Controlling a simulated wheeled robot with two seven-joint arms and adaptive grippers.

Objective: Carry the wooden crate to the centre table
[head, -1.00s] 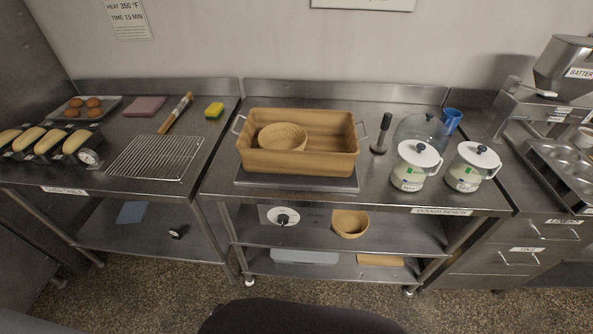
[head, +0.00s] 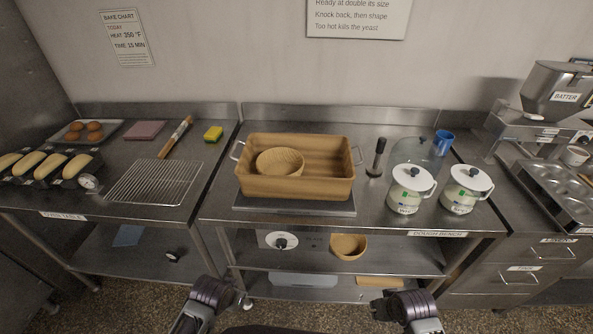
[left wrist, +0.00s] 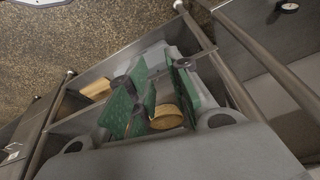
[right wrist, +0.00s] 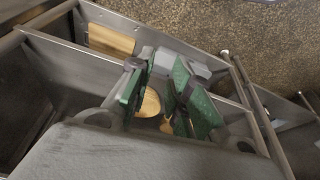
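The wooden crate (head: 330,184) stands on a flat dark metal plate (head: 295,208) on the middle steel bench. It has a metal handle at each end, the left one (head: 236,150) and the right one (head: 359,156). A round woven basket (head: 280,162) sits inside it. My left gripper (head: 243,298) is low in front of the bench, apart from the crate. My right gripper (head: 375,300) is likewise low, further right. In the left wrist view (left wrist: 155,95) and right wrist view (right wrist: 160,90) the green-padded fingers are spread with nothing between them.
A wire rack (head: 157,183) lies on the left bench. A bowl (head: 348,246) is on the shelf below.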

